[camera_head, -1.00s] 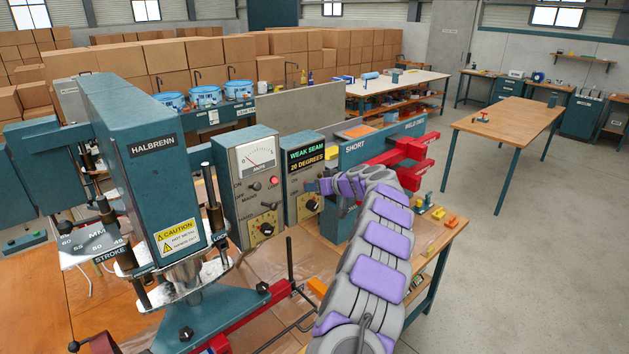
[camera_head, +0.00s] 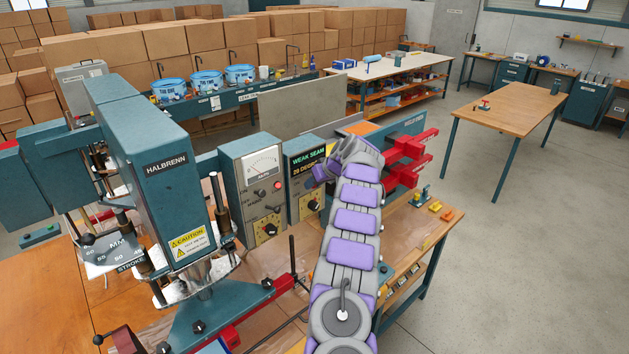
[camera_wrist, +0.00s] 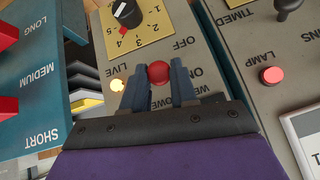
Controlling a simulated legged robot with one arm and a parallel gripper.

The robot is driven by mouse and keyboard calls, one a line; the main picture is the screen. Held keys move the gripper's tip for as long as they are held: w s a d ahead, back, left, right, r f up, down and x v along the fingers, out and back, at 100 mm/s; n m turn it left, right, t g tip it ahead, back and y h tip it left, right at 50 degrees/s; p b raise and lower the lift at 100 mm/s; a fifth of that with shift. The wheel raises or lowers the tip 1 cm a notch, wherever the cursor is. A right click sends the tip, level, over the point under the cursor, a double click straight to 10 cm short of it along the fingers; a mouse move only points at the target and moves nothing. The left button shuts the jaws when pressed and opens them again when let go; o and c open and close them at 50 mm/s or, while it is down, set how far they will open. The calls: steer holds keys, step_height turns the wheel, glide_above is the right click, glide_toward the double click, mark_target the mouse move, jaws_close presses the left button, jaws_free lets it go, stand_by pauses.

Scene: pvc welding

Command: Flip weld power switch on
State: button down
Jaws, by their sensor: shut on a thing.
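The weld power switch is a red ball knob (camera_wrist: 159,74) on a grey panel (camera_wrist: 222,50) in the wrist view, with ON, OFF and POWER lettering beside it. My gripper (camera_wrist: 160,68) has its two blue-grey fingers shut on either side of the knob. The knob's stem is hidden. The LIVE lamp (camera_wrist: 117,85) near the left finger glows pale yellow. In the head view, the control box (camera_head: 305,178) with the lit display stands right of the meter box. My purple-padded arm reaches to its face and hides the switch there.
A black dial (camera_wrist: 127,14) sits close to the fingers. The meter box (camera_head: 252,190) with a red lamp (camera_wrist: 272,75) is beside the panel. The teal block marked SHORT, MEDIUM and LONG (camera_wrist: 38,105) is opposite. The HALBRENN press (camera_head: 165,190) stands left.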

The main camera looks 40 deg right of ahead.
steer(key=shift+r, duration=0.15)
steer(key=c, duration=1.4)
jaws_free()
steer(key=o, duration=0.4)
steer(key=shift+w+d+f, duration=0.15)
steer(key=shift+w+f, duration=0.05)
steer(key=shift+s, duration=0.1)
steer(key=shift+s+r, duration=0.1)
steer(key=shift+r, duration=0.05)
steer(key=shift+s+r, duration=0.1)
steer(key=shift+r, duration=0.15)
steer(key=b+v, duration=0.1)
steer(key=v, duration=1.5)
steer(key=shift+d, duration=0.25)
steer(key=shift+s+r, duration=0.1)
steer(key=shift+s, duration=0.05)
